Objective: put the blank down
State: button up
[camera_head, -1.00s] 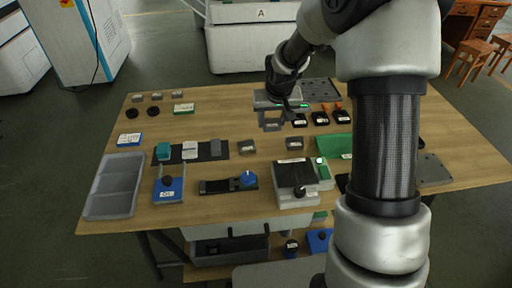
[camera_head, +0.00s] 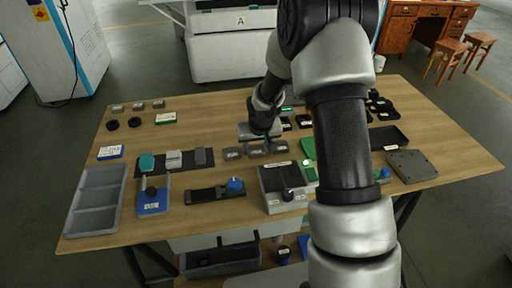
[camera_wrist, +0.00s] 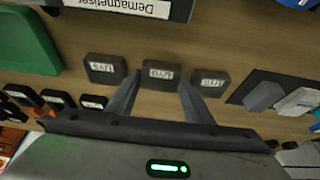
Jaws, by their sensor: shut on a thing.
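My gripper (camera_head: 262,138) is shut on a small dark grey labelled blank (camera_wrist: 161,73), held between its two fingertips (camera_wrist: 160,90) in the wrist view. The blank sits in a row between two similar grey blocks, one on the left (camera_wrist: 105,68) and one on the right (camera_wrist: 210,82), apart from both. In the head view the row shows on the wooden table, with the blank (camera_head: 256,151) low under my gripper. I cannot tell whether its underside touches the wood.
The demagnetiser (camera_wrist: 130,8) is close to the row; it also shows in the head view (camera_head: 283,180). A green mat (camera_wrist: 25,40) lies beside the row. A dark strip with several items (camera_head: 187,163) and an empty grey tray (camera_head: 94,203) are at left.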

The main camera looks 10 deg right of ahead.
jog(key=shift+f, duration=0.15)
jog(key=o, duration=1.1)
jog(key=shift+o, duration=0.2)
